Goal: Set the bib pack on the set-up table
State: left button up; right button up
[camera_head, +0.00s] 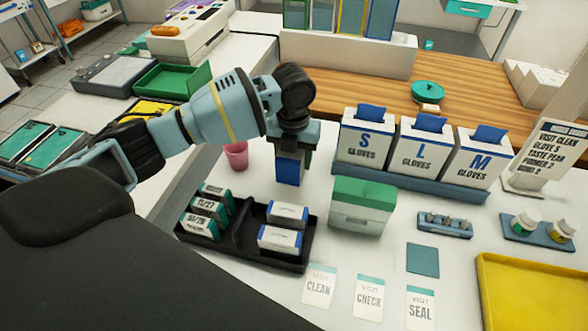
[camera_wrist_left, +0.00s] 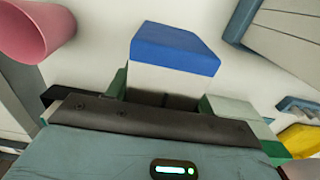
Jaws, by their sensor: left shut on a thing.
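My left gripper (camera_head: 291,148) points down over the white table (camera_head: 385,285), behind the black tray (camera_head: 238,256). It is shut on a blue-and-white pack (camera_head: 288,169), which looks like the bib pack; no label on it is readable. In the left wrist view the pack (camera_wrist_left: 175,55) sticks out beyond the gripper, blue end outward. Whether its lower end touches the table is unclear. The tray holds two white-and-blue packs (camera_head: 283,239) on its right and several green-and-white boxes (camera_head: 208,208) on its left. My right gripper is not in view.
A pink cup (camera_head: 236,155) stands left of the held pack. A green-lidded box (camera_head: 361,208) is at its right, and glove boxes (camera_head: 416,145) are behind. Visit cards (camera_head: 368,297) lie in front. A yellow tray (camera_head: 535,295) is at the right.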

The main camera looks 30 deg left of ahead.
pick_arm(q)
jog(key=shift+f, duration=2.3)
jog(key=shift+f, duration=0.1)
jog(key=o, duration=1)
notch_tip(320, 180, up, 12)
jog(key=shift+r+p, duration=0.1)
jog(key=shift+p, duration=0.2)
